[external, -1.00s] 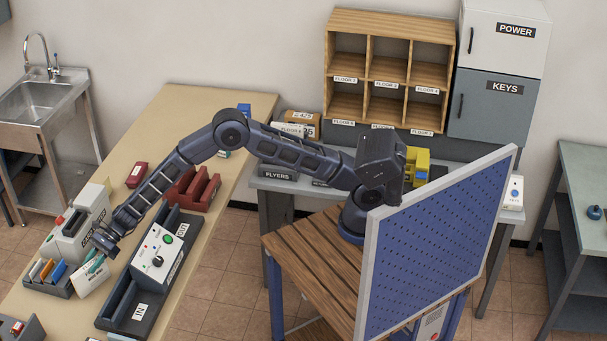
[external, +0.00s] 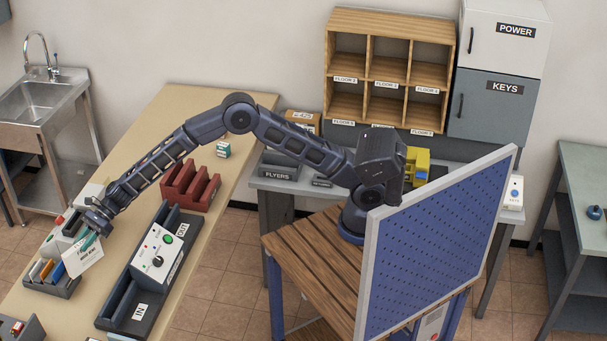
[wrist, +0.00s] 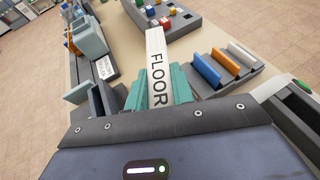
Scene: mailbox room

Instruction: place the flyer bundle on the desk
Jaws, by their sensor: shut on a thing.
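My gripper (external: 88,241) is at the left over the long tan table (external: 190,105). Its teal fingers are shut on a white bundle (external: 84,262), which hangs tilted beside the rack of coloured folders. In the wrist view the bundle (wrist: 156,66) stands between the teal fingers (wrist: 158,88) and shows the word FLOOR; the rest of its print is hidden. I cannot tell from the print whether it is the flyer bundle. A grey desk (external: 300,187) at the back wall carries a dark tray marked FLYERS (external: 278,173).
A dark IN/OUT tray with a white button box (external: 158,248) lies right of the bundle. Red dividers (external: 190,186) stand behind it. The folder rack (external: 50,278) is close on the left. A blue pegboard (external: 440,245) stands by my base. Wooden pigeonholes (external: 388,70) stand behind the grey desk.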

